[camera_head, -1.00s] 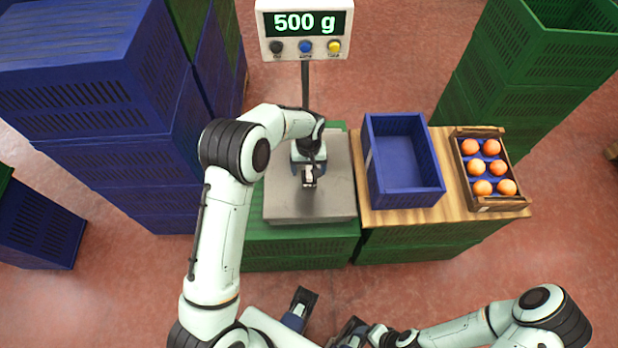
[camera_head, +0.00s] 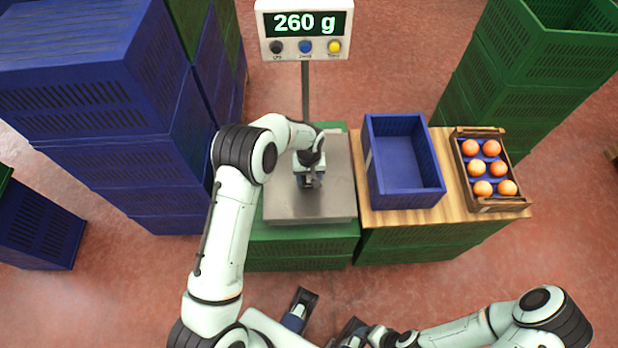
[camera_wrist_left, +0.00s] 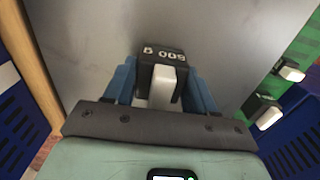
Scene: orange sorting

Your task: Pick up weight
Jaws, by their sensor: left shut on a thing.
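A small black weight marked 500 g (camera_wrist_left: 163,57) stands between the blue fingers of my left gripper (camera_wrist_left: 160,90) in the left wrist view. The gripper is shut on it. In the head view my left gripper (camera_head: 310,181) is over the grey plate of the scale (camera_head: 285,206), and the arm and gripper mostly hide the weight. I cannot tell whether the weight still touches the plate. The scale's display (camera_head: 305,23) reads 260 g. My right arm's end is low in the head view, and its jaw state is unclear.
Right of the scale, an empty blue crate (camera_head: 429,190) and a wooden crate (camera_head: 488,205) with several oranges stand on a wooden board (camera_head: 378,217). Tall blue crate stacks (camera_head: 108,150) rise close on the left. Green crates (camera_head: 500,90) stand at the back right.

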